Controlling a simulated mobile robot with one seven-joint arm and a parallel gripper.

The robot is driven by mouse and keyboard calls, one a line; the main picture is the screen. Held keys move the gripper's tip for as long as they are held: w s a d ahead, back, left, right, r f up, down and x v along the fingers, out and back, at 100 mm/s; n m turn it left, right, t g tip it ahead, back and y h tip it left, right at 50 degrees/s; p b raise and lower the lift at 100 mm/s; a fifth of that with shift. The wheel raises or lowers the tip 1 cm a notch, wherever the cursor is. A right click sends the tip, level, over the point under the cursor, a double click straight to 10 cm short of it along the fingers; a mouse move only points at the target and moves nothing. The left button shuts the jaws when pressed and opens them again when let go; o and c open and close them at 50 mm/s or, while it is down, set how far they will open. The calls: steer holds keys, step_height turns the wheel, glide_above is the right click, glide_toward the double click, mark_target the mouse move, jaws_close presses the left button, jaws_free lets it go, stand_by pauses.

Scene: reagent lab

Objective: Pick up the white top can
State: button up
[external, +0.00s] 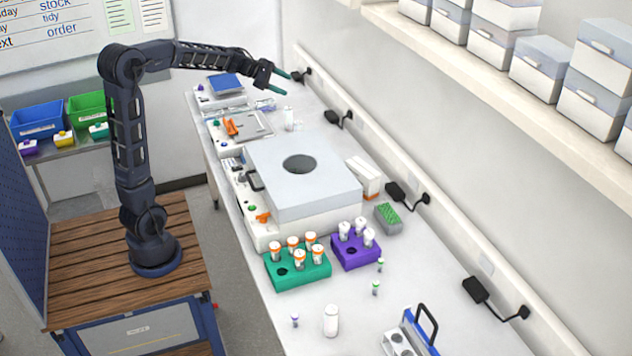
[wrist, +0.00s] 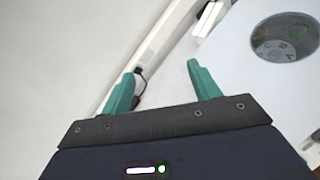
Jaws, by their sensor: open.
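I cannot tell for sure which item is the white top can. Several white-topped containers (external: 358,231) stand upright in a purple rack (external: 357,257) on the bench. A plain white bottle (external: 331,321) stands upright near the front of the bench. Another small white bottle (external: 289,120) stands at the far end, near the wall. My gripper (external: 283,83) is raised over the far end of the bench, away from the rack and the front bottle. Its teal fingers are apart and empty, and they show in the wrist view (wrist: 160,72). No can shows in the wrist view.
A big white machine with a round opening (external: 300,164) fills the middle of the bench and shows in the wrist view (wrist: 240,75). A green rack (external: 288,272) holds several orange-topped containers. Small vials stand nearby. A wall shelf with boxes (external: 541,66) overhangs the right side.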

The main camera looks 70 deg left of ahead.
steer(key=w+a+f+n+t+y, duration=0.15)
steer(key=a+n, duration=0.25)
steer(key=a, duration=0.5)
steer(key=w+a+f+n+t+y, duration=0.1)
steer(key=w+a+f+n+y, duration=0.15)
steer(key=a+n, duration=0.4)
steer(key=m+h, duration=0.1)
steer(key=m, duration=0.1)
glide_toward(302, 127)
steer(key=a, duration=0.1)
steer(key=shift+g, duration=0.25)
steer(key=x, duration=1.1)
steer(key=shift+a+f, duration=0.15)
steer(key=shift+a, duration=0.2)
steer(key=shift+c, duration=0.4)
steer(key=c, duration=1.1)
